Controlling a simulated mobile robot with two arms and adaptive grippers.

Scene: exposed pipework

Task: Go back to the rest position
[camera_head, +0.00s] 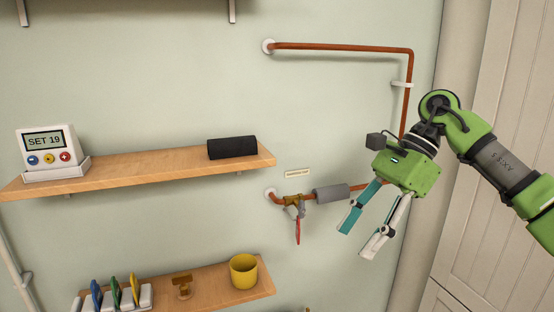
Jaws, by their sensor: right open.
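My right gripper (364,237) is open and empty, in front of the wall right of centre. Its arm comes in from the right, and its fingers point down and to the left. A copper pipe (345,47) runs along the wall, bends down at the right and passes behind the gripper. The lower pipe carries a grey sleeve (332,193) and a brass valve (293,201) with a red handle (297,231) hanging down. The gripper is to the right of the valve and apart from it in the picture. My left gripper is not in view.
An upper wooden shelf (140,167) holds a display box (46,146) reading "SET 19" and a black roll (232,148). A lower shelf (215,288) holds a yellow cup (244,271), a brass fitting (182,287) and a rack with coloured tools (115,292). A panelled door (510,90) stands at the right.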

